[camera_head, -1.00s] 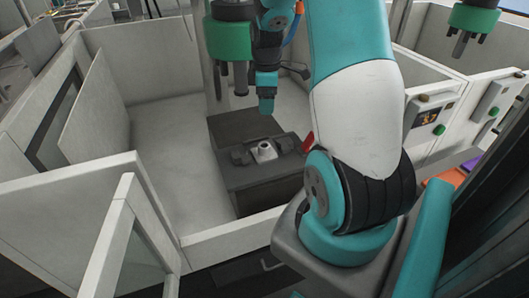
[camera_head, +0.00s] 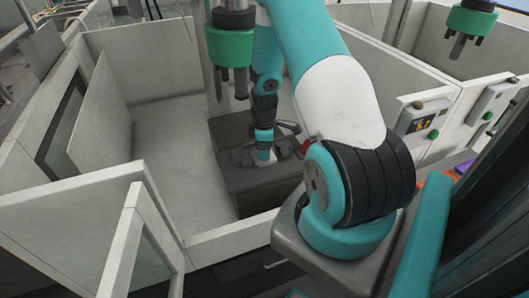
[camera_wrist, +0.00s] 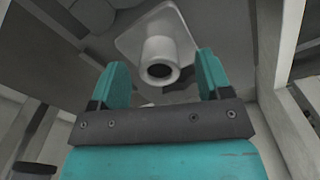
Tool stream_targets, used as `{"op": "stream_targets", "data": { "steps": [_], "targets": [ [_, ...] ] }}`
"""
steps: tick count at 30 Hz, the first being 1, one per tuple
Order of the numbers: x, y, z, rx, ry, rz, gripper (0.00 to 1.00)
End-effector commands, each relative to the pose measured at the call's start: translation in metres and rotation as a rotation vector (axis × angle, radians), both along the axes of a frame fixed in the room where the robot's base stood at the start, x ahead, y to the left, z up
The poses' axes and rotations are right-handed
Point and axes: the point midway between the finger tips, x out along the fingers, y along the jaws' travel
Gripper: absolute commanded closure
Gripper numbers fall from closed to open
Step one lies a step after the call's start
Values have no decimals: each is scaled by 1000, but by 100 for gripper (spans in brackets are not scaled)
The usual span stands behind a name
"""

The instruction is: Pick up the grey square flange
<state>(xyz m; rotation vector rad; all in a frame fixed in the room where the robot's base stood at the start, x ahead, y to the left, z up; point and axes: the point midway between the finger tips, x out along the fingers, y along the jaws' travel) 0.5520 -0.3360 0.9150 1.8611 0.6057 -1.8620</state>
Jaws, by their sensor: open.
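The grey square flange (camera_wrist: 158,52) shows in the wrist view as a pale square plate with a round hollow neck pointing toward the camera. My gripper (camera_wrist: 161,68) is open, with one teal finger on each side of the neck. I cannot tell whether either finger touches it. In the head view my gripper (camera_head: 264,146) is down at the dark block (camera_head: 262,187) in the enclosure, and it hides most of the flange (camera_head: 267,157). The flange sits between dark clamp-like parts on top of the block.
A green-collared tool head (camera_head: 231,48) hangs just left of my arm. White enclosure walls (camera_head: 172,52) surround the block, and an open-framed door (camera_head: 143,235) stands at the front left. The pale floor left of the block is clear.

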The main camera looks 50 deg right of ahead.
Motion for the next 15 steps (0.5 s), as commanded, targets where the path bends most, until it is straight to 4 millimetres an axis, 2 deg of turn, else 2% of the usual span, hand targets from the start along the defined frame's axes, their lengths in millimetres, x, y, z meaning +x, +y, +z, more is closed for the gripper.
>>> {"op": "stream_targets", "data": {
  "steps": [4,11,15],
  "targets": [
    [-1,0,-13,1,1,0,29],
    [0,0,-15,-1,-1,0,29],
    [0,0,-15,-1,-1,0,58]
  ]
}}
